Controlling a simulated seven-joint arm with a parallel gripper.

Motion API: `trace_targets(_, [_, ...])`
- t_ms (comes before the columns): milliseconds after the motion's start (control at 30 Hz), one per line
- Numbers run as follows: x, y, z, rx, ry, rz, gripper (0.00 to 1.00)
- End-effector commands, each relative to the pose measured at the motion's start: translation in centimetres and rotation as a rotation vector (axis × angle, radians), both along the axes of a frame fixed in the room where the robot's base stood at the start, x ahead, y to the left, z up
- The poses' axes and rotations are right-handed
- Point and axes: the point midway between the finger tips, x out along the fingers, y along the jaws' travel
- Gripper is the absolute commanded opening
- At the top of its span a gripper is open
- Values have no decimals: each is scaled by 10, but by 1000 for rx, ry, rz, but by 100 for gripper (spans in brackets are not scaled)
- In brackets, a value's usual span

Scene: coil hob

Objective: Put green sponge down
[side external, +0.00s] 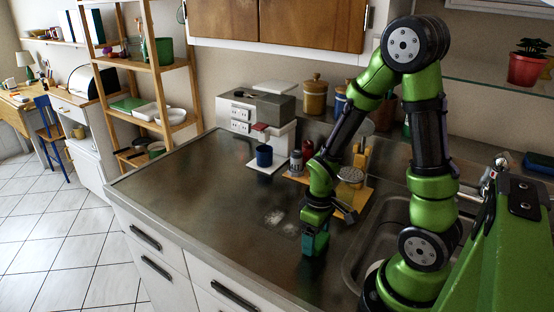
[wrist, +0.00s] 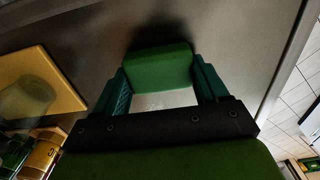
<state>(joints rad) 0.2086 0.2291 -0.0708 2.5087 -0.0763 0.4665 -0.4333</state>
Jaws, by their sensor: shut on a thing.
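The green sponge (wrist: 158,68) is between the two teal fingers of my gripper (wrist: 160,88) in the wrist view. My gripper is shut on it. In the side external view, my gripper (side external: 313,243) points down at the metal counter (side external: 200,200), near the front edge and left of the sink. The sponge is hard to tell from the fingers there. A dark shadow lies beside the sponge in the wrist view. I cannot tell whether the sponge touches the counter.
A whitish powdery patch (side external: 274,217) lies on the counter left of my gripper. A sink (side external: 372,240) is to the right. A yellow board (side external: 357,196), a blue mug (side external: 264,155) and jars stand behind. The left part of the counter is clear.

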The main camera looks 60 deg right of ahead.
Motion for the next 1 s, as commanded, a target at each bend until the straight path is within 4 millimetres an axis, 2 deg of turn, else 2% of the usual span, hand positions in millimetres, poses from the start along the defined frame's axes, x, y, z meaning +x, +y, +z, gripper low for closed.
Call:
trace_targets(133, [0, 0, -3, 0, 2, 0, 45])
trace_targets(167, [0, 0, -3, 0, 1, 0, 76])
trace_targets(300, [0, 0, -3, 0, 1, 0, 98])
trace_targets(667, [0, 0, 1, -1, -2, 0, 99])
trace_targets(867, [2, -1, 26, -2, -7, 1, 99])
trace_targets(1000, [2, -1, 56, -2, -10, 0, 99])
